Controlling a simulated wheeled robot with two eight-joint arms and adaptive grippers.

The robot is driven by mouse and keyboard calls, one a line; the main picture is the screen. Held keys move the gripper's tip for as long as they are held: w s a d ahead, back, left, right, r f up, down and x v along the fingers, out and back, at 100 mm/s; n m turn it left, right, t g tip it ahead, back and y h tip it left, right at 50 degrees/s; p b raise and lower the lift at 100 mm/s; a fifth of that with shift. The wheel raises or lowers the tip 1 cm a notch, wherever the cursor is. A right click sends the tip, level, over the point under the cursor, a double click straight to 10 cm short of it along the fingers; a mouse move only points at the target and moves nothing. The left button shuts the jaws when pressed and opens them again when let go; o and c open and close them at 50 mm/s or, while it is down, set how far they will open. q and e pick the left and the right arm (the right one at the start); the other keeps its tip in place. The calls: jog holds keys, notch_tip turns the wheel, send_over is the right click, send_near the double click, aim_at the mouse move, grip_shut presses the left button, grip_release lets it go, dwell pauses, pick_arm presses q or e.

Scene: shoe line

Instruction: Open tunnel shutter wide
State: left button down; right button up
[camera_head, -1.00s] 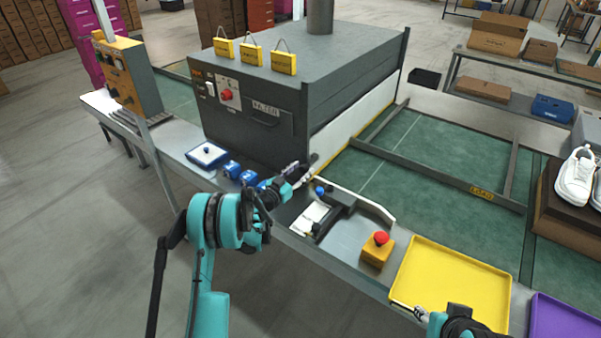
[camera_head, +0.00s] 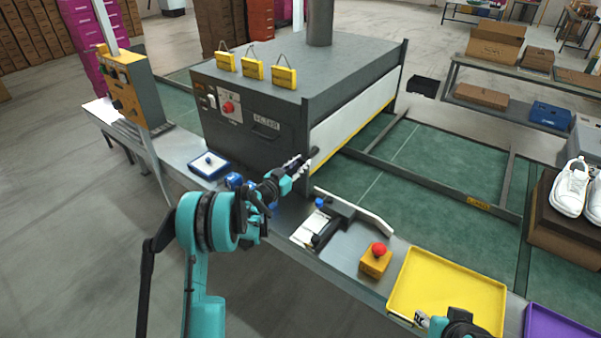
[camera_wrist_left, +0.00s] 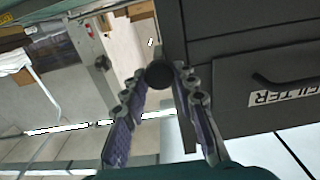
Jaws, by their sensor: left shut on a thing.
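The tunnel (camera_head: 250,125) is a dark grey box at the back middle in the head view. Its white shutter (camera_head: 352,112) covers the right-hand face, with a yellow strip along the lower edge. A dark handle (camera_head: 314,153) sticks out at the shutter's near end. My left gripper (camera_head: 301,165) is there, shut on the handle. In the left wrist view the handle's round black end (camera_wrist_left: 160,74) sits between the fingertips, beside the tunnel's front (camera_wrist_left: 245,75). My right gripper (camera_head: 422,320) shows only partly at the bottom edge; its jaw state is unclear.
On the near bench stand a blue-edged tray (camera_head: 208,164), a red-topped yellow button box (camera_head: 376,258) and a yellow tray (camera_head: 450,285). A grey frame (camera_head: 440,185) crosses the green belt at right. White shoes (camera_head: 570,188) rest on a box at far right.

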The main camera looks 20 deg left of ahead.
pick_arm(q)
notch_tip(320, 180, up, 10)
jog(key=p, duration=0.3)
jog(key=shift+p, duration=0.3)
jog(key=c, duration=1.2)
grip_release()
jog(key=v, duration=1.2)
